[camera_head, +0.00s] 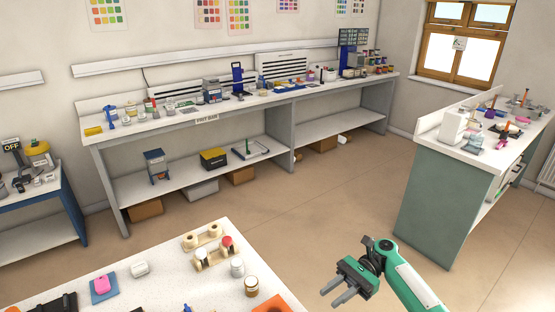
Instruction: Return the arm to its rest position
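My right gripper (338,291) shows at the bottom right, on the end of a green and white arm. It is in the air just right of the near white table (170,272). Its two grey fingers stand apart with nothing between them. My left gripper is not seen in this view.
A long bench (125,133) lines the back wall. A green-sided counter (438,200) stands right. Bare floor lies between.

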